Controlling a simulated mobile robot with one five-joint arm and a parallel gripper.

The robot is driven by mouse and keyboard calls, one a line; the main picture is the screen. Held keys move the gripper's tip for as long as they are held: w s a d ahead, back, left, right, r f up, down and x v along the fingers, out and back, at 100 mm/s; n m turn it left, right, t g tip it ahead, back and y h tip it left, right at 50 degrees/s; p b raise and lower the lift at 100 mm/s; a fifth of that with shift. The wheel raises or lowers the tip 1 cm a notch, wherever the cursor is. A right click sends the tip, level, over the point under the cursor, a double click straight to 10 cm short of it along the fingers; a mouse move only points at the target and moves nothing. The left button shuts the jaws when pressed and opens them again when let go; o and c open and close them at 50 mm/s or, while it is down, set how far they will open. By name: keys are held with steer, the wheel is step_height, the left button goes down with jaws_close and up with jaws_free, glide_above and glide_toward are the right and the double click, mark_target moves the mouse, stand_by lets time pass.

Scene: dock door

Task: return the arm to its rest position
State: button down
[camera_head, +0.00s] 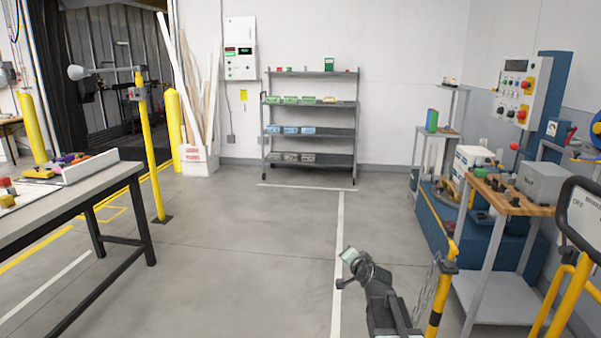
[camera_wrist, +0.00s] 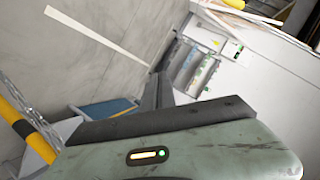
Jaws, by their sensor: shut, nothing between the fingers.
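My gripper (camera_head: 346,268) shows in the head view at the lower middle, on my arm, which rises from the bottom edge. It hangs in free air over the grey floor, with nothing touching it. In the wrist view my gripper (camera_wrist: 160,92) is seen from behind its grey-green housing. Its dark fingers are together, with nothing between them. The wrist view is tilted and shows floor, wall and a shelf rack beyond the fingers.
A work table (camera_head: 100,187) stands at the left. A yellow post (camera_head: 151,150) is beside it. A shelf rack (camera_head: 312,138) stands against the back wall. A wooden-topped bench (camera_head: 509,203) and a yellow-black post (camera_head: 440,290) are close to my arm's right. The middle floor is clear.

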steer(key=s+a+f+n+g, duration=0.4)
steer(key=s+f+n+g, duration=0.1)
steer(key=s+f, duration=0.5)
steer(key=s+d+f+n+g+h, duration=0.1)
steer(key=s+d+g, duration=0.15)
steer(key=s, duration=0.35)
steer(key=s+d+f+n+g+h, duration=0.1)
steer(key=s+f+n+g, duration=0.15)
steer(key=s, duration=0.45)
steer(key=s+d+f+g, duration=0.1)
steer(key=s+d+g, duration=0.1)
steer(key=s+g, duration=0.3)
step_height(320, 180, up, 21)
steer(key=t+p, duration=0.1)
steer(key=p, duration=2)
steer(key=shift+s+f+t, duration=0.2)
steer(key=shift+s+t, duration=0.1)
steer(key=shift+s, duration=0.15)
